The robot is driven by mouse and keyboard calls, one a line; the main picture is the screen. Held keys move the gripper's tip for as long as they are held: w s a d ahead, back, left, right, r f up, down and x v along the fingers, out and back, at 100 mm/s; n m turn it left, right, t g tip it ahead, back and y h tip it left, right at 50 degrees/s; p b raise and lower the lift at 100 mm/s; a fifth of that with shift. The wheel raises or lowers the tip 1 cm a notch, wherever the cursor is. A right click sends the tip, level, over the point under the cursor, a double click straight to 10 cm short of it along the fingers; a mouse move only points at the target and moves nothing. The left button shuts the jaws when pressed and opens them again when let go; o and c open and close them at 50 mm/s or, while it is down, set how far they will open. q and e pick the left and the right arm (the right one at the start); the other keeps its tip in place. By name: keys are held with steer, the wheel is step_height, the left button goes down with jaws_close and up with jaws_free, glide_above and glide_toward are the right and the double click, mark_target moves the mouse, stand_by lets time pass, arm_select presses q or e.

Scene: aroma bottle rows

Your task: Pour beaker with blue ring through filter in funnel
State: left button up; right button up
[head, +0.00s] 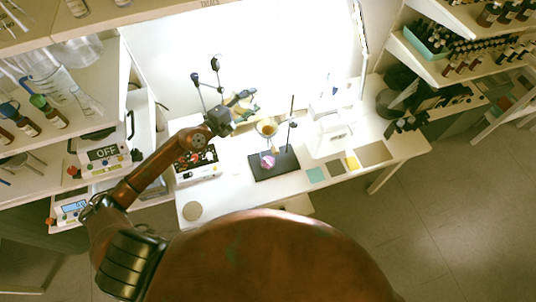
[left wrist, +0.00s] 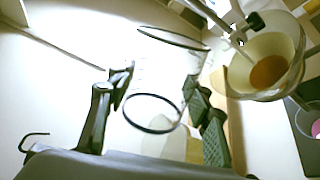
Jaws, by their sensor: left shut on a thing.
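My left gripper (head: 244,105) is shut on a clear glass beaker (left wrist: 160,82) above the bench. In the left wrist view the beaker lies between both fingers of the gripper (left wrist: 160,112) and looks clear, with dark rings at both ends; I cannot make out the ring's colour. The funnel (head: 267,128) stands just right of the gripper, held on a stand (head: 291,125). In the left wrist view a pale filter (left wrist: 240,76) lines the funnel, with brown-orange matter at its bottom. The beaker is beside the funnel, apart from it. Pink liquid shows in a flask (head: 267,161) below the funnel.
A black stand base (head: 284,168) carries the flask. A red-and-black panelled device (head: 196,165) stands left of it on the white bench (head: 225,196). Coloured squares (head: 316,174) lie to the right. Shelves with glassware and brown bottles flank the bench.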

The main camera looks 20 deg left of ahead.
arm_select(q)
steer(key=n+b, duration=0.3)
steer(key=shift+w+a+f+h, duration=0.25)
steer(key=shift+a+f+h, duration=0.05)
steer(key=shift+a, duration=0.1)
steer(key=shift+a+r+n+b, duration=0.15)
steer(key=shift+n+b, duration=0.2)
steer(key=shift+n, duration=0.15)
steer(key=shift+r, duration=0.1)
steer(key=shift+w+a+f+n+b, duration=0.1)
steer(key=shift+f+n+b, duration=0.2)
steer(key=shift+f+b, duration=0.3)
steer(key=shift+w+a+f+n+b, duration=0.1)
steer(key=shift+f+n+b, duration=0.25)
steer(key=shift+b, duration=0.3)
steer(key=shift+w+a+f+n+h+b, duration=0.15)
steer(key=shift+a+f+n+b, duration=0.1)
steer(key=shift+f+n+b, duration=0.65)
steer(key=shift+w+a+f+n+h+b, duration=0.1)
steer(key=shift+a+f+n+h+b, duration=0.15)
steer(key=shift+f+n+b, duration=0.7)
steer(key=shift+w+a+f+n+h+b, duration=0.1)
steer(key=shift+a+f+n+b, duration=0.35)
steer(key=shift+b, duration=0.85)
steer(key=shift+d+m, duration=0.15)
steer(key=shift+m, duration=0.1)
